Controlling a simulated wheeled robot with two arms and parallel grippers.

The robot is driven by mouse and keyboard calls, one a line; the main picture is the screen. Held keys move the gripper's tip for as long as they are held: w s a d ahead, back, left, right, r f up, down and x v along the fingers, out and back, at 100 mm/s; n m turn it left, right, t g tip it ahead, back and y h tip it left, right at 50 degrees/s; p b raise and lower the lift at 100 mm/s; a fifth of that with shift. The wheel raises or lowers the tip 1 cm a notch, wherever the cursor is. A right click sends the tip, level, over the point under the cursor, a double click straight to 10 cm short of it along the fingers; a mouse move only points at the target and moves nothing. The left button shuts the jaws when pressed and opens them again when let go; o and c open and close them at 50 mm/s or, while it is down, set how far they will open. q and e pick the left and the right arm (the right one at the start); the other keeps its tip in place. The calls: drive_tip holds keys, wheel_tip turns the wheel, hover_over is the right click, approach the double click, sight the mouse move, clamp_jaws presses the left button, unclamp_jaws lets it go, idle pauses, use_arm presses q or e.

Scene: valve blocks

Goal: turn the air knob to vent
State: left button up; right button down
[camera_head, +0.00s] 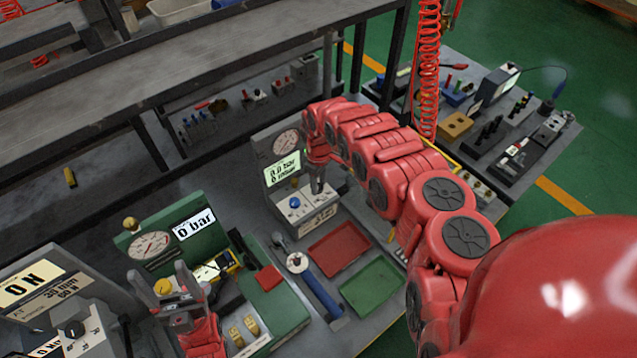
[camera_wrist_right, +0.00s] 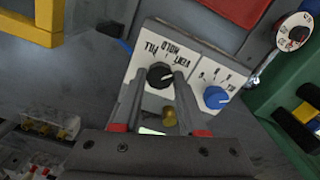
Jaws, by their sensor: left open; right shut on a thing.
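The grey valve block (camera_head: 273,148) stands mid-bench with a round gauge and a screen reading 0.0 bar, 0 mbar. In the right wrist view, its white panel shows a black air knob (camera_wrist_right: 160,76) marked FILL, HOLD and VENT. A blue knob (camera_wrist_right: 215,97) is beside it. My right gripper (camera_wrist_right: 159,79) is shut on the black knob, one finger on each side. I cannot tell for sure which mark the knob points to. In the head view my right gripper (camera_head: 318,178) hides this knob. My left gripper (camera_head: 164,284) is open and empty, over the green gauge block's left side.
The green gauge block (camera_head: 262,310) reads 0 bar. A red tray (camera_head: 338,248) and a green tray (camera_head: 372,286) lie right of a blue-handled tool (camera_head: 318,290). A grey device (camera_head: 75,330) stands at lower left. A shelf (camera_head: 200,60) overhangs the bench's back.

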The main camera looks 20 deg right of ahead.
drive_tip(key=shift+c, duration=2.2)
unclamp_jaws()
drive_tip(key=shift+r, duration=0.1)
wheel_tip(320, 180, up, 8)
drive_tip(key=b, duration=0.2)
drive_tip(key=shift+r+b, duration=0.15)
drive_tip(key=shift+b, duration=0.25)
wheel_tip(320, 180, up, 7)
drive_tip(key=p, duration=0.5)
hover_over(319, 186)
drive_tip(key=shift+a+r, duration=0.1)
drive_tip(key=shift+r, duration=0.8)
